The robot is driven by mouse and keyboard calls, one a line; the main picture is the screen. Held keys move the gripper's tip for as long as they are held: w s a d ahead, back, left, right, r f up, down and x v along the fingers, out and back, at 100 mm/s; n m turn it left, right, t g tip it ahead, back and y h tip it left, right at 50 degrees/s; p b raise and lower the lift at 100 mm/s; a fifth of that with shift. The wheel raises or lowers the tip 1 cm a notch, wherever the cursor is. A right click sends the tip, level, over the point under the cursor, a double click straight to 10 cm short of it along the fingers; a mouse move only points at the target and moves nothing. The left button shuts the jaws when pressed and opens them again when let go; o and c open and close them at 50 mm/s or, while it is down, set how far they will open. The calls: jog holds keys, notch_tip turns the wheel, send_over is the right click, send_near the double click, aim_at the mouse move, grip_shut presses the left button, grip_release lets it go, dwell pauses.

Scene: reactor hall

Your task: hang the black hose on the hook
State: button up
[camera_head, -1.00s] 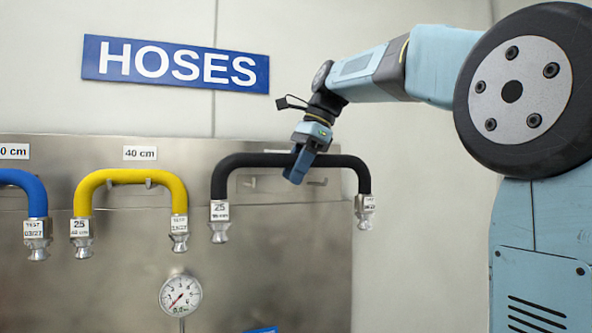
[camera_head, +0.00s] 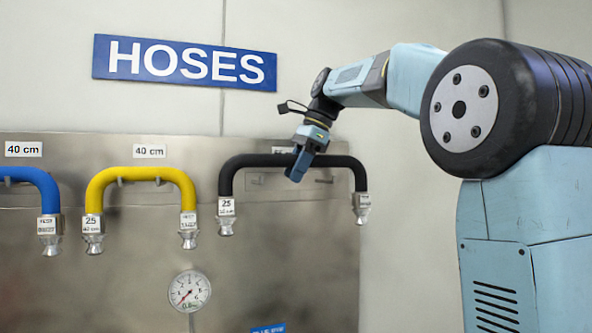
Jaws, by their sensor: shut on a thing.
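The black hose (camera_head: 238,163) is an upside-down U with metal couplings at both ends, hanging down. My gripper (camera_head: 299,166) is shut on the top stretch of the hose, right of its middle. The hose is held level in front of the steel panel. The two prongs of its hook (camera_head: 325,180) show just below the hose's top stretch, one on each side of my gripper. I cannot tell whether the hose touches them or how much gap is left in depth.
A yellow hose (camera_head: 150,173) hangs on prongs to the left, and a blue hose (camera_head: 38,178) is at the left edge. A pressure gauge (camera_head: 189,291) sits below on the steel panel (camera_head: 290,270). A blue HOSES sign (camera_head: 185,63) is above. Bare wall lies right of the panel.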

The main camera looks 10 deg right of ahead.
jog(key=shift+w+a+f, duration=0.25)
jog(key=shift+w+f, duration=0.5)
jog(key=shift+w, duration=0.3)
jog(key=shift+w+a+f, duration=0.2)
jog(key=shift+w+f, duration=0.55)
jog(key=shift+w, duration=0.3)
jog(key=o, duration=1.2)
jog(key=shift+o, duration=0.2)
